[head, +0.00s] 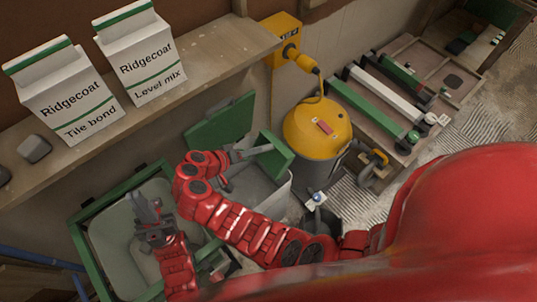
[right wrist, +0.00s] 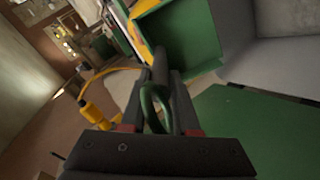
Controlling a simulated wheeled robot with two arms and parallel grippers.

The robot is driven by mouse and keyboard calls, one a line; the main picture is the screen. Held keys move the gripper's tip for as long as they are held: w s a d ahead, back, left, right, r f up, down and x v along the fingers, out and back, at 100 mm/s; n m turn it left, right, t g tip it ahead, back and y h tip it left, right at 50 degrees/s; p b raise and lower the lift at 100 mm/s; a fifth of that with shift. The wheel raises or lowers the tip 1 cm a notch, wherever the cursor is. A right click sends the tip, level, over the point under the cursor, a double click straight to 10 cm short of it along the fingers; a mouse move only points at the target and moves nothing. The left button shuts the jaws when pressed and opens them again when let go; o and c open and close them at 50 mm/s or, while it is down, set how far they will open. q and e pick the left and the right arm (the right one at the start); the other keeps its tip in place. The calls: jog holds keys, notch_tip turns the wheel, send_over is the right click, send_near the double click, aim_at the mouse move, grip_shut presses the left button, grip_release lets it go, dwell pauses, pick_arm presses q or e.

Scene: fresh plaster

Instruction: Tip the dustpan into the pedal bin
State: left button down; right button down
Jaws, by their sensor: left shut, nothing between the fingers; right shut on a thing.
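The green dustpan (head: 275,156) is over the pedal bin in the head view, tilted on its side; it also shows in the right wrist view (right wrist: 182,38). My right gripper (head: 242,154) is shut on its handle (right wrist: 156,100). The pedal bin (head: 278,198) is pale grey, and its green lid (head: 222,121) stands raised at the back. My right arm hides part of the bin, and I cannot see any contents of the pan. My left gripper (head: 150,215) is shut and empty above a green-framed grey tub.
The green-framed tub (head: 97,240) is left of the bin. A yellow-topped vacuum (head: 315,130) stands to its right, cabled to a yellow wall box (head: 284,40). A wooden shelf (head: 205,65) with two Ridgecoat bags (head: 140,60) runs above. A small dark bucket (head: 322,221) stands near the bin.

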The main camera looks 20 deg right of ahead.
jog(key=r+g+y+p, duration=0.1)
jog(key=y+p, duration=0.1)
jog(key=p, duration=0.1)
jog(key=r+y+p, duration=0.2)
jog(key=y+p, duration=0.1)
jog(key=shift+d+r+g, duration=0.15)
jog(key=shift+d+g, duration=0.05)
jog(key=shift+g, duration=0.2)
jog(key=shift+w+r+g+y+p, duration=0.1)
jog(key=shift+r+g+y+p, duration=0.15)
jog(key=shift+y, duration=0.35)
jog(key=shift+w+r+g+y+p, duration=0.15)
jog(key=shift+y+p, duration=0.2)
jog(key=shift+y, duration=0.25)
jog(key=shift+s+r+g+y+p, duration=0.15)
jog(key=shift+r+g+y+p, duration=0.35)
jog(key=shift+y+p, duration=0.55)
jog(key=shift+s+a+y+p, duration=0.15)
jog(key=shift+y+p, duration=0.25)
jog(key=shift+y, duration=0.25)
